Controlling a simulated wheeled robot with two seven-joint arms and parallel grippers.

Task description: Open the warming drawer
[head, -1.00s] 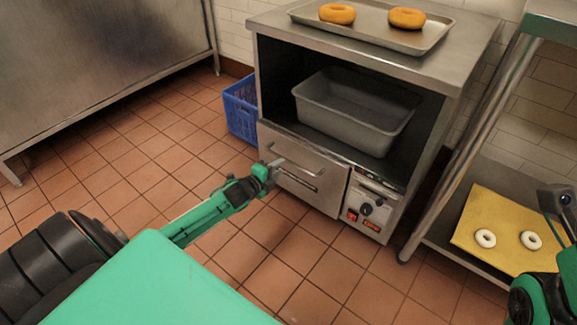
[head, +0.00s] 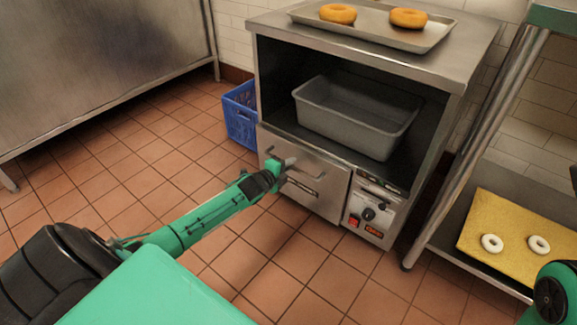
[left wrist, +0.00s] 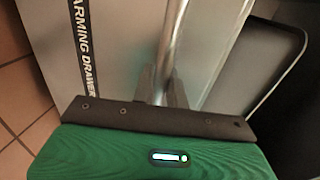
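The warming drawer (head: 322,199) is a steel front low in the steel cabinet and looks flush with it. Its bar handle (head: 300,167) is partly hidden by my left gripper (head: 280,170). In the left wrist view, the handle (left wrist: 172,45) runs down between the two close-set fingers of my left gripper (left wrist: 161,88), which look shut on it. The drawer front (left wrist: 120,50) with its black "WARMING DRAWER" label fills the left of that view. My right gripper is out of view; only a green part of my right arm shows at the lower right.
Right of the drawer is a control panel (head: 371,212) with a knob and red switch. Above is a grey tub (head: 357,135); a tray (head: 385,38) with two bagels tops the cabinet. A blue crate (head: 240,118) stands left. A rack holds a yellow board (head: 515,225) with two pale rings.

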